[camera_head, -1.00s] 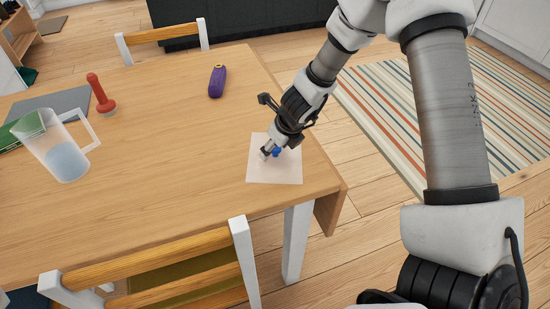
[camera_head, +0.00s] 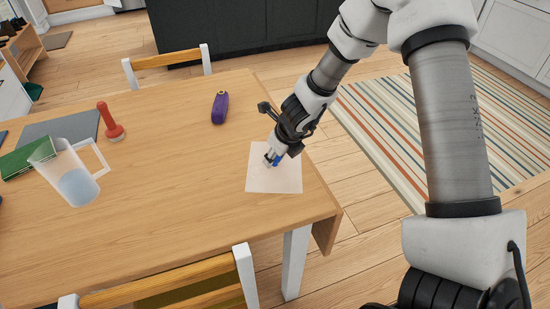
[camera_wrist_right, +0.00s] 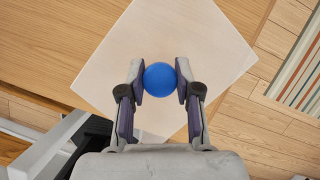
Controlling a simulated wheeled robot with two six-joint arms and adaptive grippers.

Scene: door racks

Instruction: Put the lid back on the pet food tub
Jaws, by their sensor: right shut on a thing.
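A flat, pale square lid (camera_head: 285,180) is over the near right corner of the table. It carries a round blue knob, clear in the right wrist view (camera_wrist_right: 160,78), with the square lid (camera_wrist_right: 110,70) below it. My right gripper (camera_head: 271,160) is shut on the blue knob, one finger on each side, as the right wrist view shows (camera_wrist_right: 160,84). The lid looks slightly raised from the table; its exact height cannot be told. No pet food tub can be made out. My left gripper is not in view.
On the wooden table (camera_head: 180,170) stand a clear jug (camera_head: 76,183) at left, a red-handled object (camera_head: 110,122), a purple object (camera_head: 219,107), and a grey mat (camera_head: 65,128). Chairs (camera_head: 165,286) stand at the table's sides. The table's middle is clear.

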